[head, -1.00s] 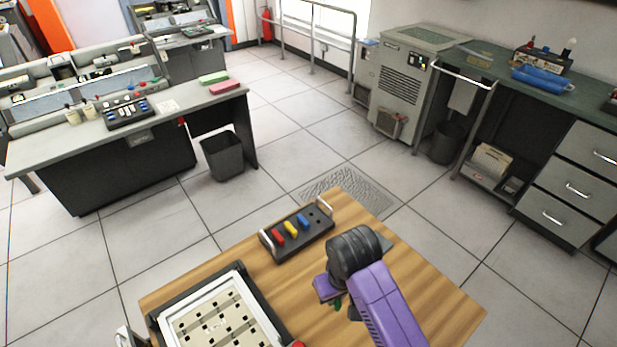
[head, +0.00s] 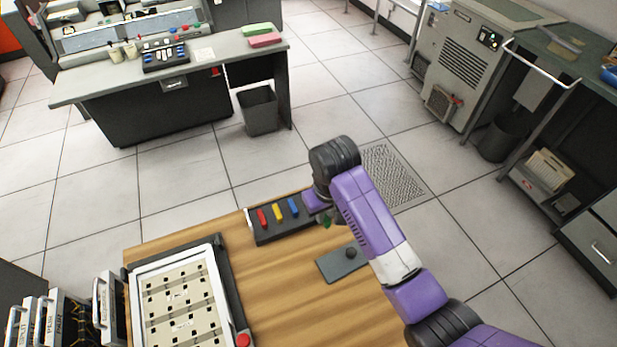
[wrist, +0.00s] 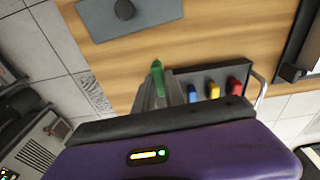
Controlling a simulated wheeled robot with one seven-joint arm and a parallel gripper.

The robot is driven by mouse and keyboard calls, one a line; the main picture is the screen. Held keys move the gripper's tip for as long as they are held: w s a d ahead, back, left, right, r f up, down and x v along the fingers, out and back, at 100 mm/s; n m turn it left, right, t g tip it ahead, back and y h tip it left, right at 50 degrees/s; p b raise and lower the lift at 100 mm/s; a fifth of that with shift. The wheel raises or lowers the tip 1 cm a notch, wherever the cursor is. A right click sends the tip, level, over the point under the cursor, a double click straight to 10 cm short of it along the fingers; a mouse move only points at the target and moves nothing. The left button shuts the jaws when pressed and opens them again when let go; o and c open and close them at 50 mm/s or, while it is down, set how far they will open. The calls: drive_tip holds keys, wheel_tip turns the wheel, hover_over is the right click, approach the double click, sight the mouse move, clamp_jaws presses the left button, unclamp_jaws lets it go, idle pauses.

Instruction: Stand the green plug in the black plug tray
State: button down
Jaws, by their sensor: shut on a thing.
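The green plug (head: 326,220) is held in my gripper (head: 322,213), and in the wrist view the plug (wrist: 157,76) sticks out from between the fingers. The black plug tray (head: 275,236) lies at the far edge of the wooden table, and it also shows in the wrist view (wrist: 207,73). A red plug (head: 262,217), a yellow plug (head: 278,212) and a blue plug (head: 293,206) stand in it. My gripper is at the tray's right end in the head view, beside the blue plug. The wrist hides that end, so I cannot tell if the plug touches the tray.
A dark grey plate with a black knob (head: 332,268) lies on the table nearer me. A framed punch-card board (head: 223,290) with a red button (head: 243,340) fills the table's left. Handled cases (head: 108,305) stand at lower left. Bare wood lies between board and plate.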

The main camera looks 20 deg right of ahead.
drive_tip(key=shift+w+a+r, duration=0.1)
drive_tip(key=shift+w+a, duration=0.05)
drive_tip(key=shift+w, duration=1.3)
drive_tip(key=shift+w+a, duration=0.2)
drive_tip(key=shift+w, duration=1.25)
drive_tip(key=shift+w+a+r, duration=0.1)
drive_tip(key=shift+w+a, duration=0.05)
drive_tip(key=shift+w, duration=1.3)
wheel_tip(320, 180, down, 3)
drive_tip(key=shift+r+b, duration=0.15)
drive_tip(key=shift+b, duration=1)
drive_tip(key=shift+f+b, duration=0.5)
drive_tip(key=shift+f, duration=0.85)
drive_tip(key=c, duration=1.3)
unclamp_jaws()
drive_tip(key=shift+r, duration=0.1)
